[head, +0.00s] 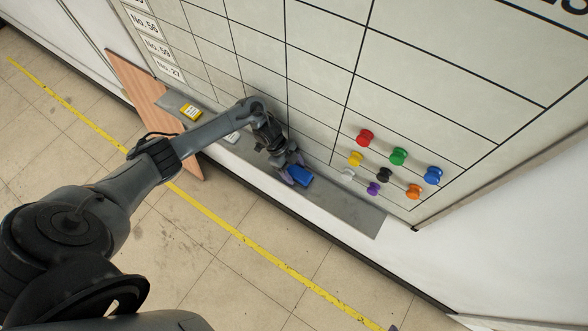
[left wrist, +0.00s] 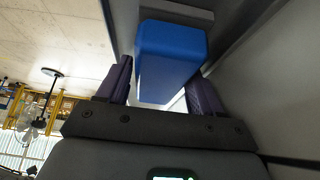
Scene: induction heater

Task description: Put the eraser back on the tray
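The blue eraser (head: 300,176) is at the grey tray (head: 345,208) along the bottom of the whiteboard, right at my left gripper (head: 291,172). In the left wrist view the eraser (left wrist: 170,55) lies between the two purple fingers of my left gripper (left wrist: 160,85). The fingers stand apart about the eraser's width. I cannot tell whether they press on it or whether its underside touches the tray.
Several coloured magnets (head: 384,174) sit on the gridded whiteboard (head: 420,70) above the tray's right part. A wooden panel (head: 140,90) stands at the left. The tray's right end is bare.

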